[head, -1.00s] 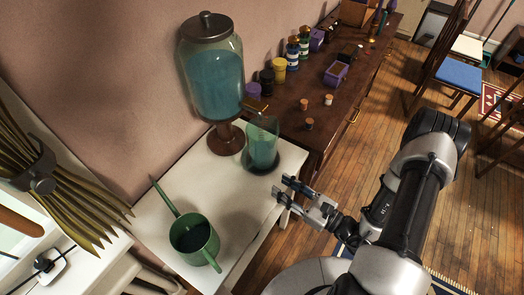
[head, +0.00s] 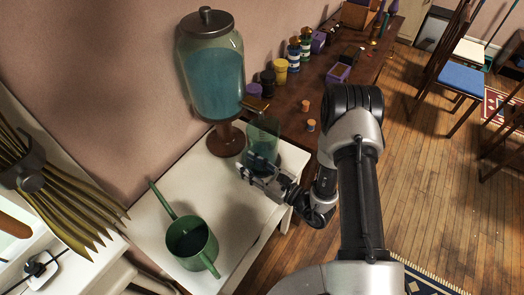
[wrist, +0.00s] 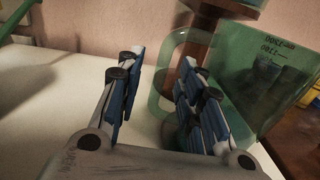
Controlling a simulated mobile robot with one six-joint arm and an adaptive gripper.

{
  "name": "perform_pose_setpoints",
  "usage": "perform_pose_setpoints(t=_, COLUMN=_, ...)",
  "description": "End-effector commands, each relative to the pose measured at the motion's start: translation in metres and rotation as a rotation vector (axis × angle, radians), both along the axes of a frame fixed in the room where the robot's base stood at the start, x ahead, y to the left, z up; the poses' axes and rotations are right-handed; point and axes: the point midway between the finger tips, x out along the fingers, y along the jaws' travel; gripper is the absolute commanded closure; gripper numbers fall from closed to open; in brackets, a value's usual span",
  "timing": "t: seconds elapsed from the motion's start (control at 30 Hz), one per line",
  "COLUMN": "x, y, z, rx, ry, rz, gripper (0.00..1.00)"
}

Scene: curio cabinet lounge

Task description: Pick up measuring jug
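The measuring jug (head: 264,133) is clear green and stands on the white table, just below the tap of the large dispenser. In the wrist view the jug (wrist: 262,72) fills the right side, with dark printed markings and a loop handle (wrist: 157,92). My gripper (head: 254,168) is at the jug's near side, low by its base, and hides part of it. In the wrist view my gripper (wrist: 158,95) has its fingers spread. The handle's outer part shows between them, and the right finger covers part of the handle. Whether it touches is unclear.
The dispenser (head: 214,82) with blue liquid stands behind the jug. A wooden sideboard (head: 292,124) with small jars is beyond. Golden leaves (head: 75,200) lie at left.

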Motion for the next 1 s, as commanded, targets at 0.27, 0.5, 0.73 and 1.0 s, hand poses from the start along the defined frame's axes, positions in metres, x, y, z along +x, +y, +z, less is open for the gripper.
perform_pose_setpoints(t=0.27, x=0.015, y=0.016, z=0.000, rx=0.001, ry=0.000, rz=0.000, gripper=0.66)
perform_pose_setpoints(t=0.5, x=0.015, y=0.016, z=0.000, rx=0.001, ry=0.001, rz=0.000, gripper=0.71)
perform_pose_setpoints(t=0.73, x=0.015, y=0.016, z=0.000, rx=0.001, ry=0.001, rz=0.000, gripper=0.86)
perform_pose_setpoints(t=1.0, x=0.015, y=0.016, z=0.000, rx=0.001, ry=0.001, rz=0.000, gripper=1.00)
